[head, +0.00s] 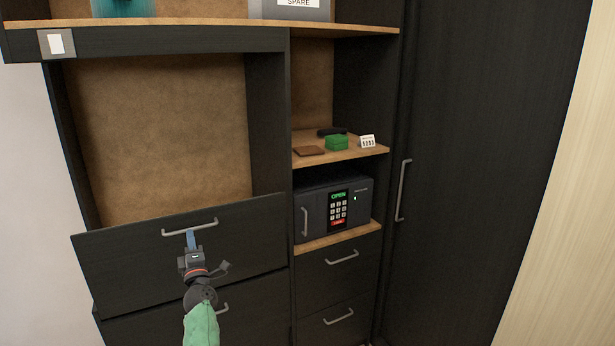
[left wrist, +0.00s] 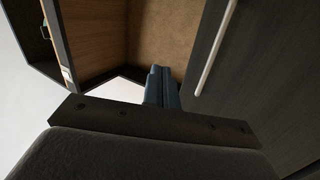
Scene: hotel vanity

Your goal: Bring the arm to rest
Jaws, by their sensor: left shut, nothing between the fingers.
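My left gripper (head: 191,238) is in front of the upper left drawer (head: 120,265), just below that drawer's bar handle (head: 190,228). In the left wrist view its blue fingers (left wrist: 162,88) are together with nothing between them, and the handle (left wrist: 214,50) runs to their right. In the head view the fingertips overlap the handle's lower edge; I cannot tell whether they touch it. The drawer looks pulled out a little from the cabinet. My right gripper is in neither view.
A safe (head: 318,212) showing OPEN sits on the right shelf. A tall dark door (head: 470,170) with a handle stands at right. The left niche (head: 160,130) is empty.

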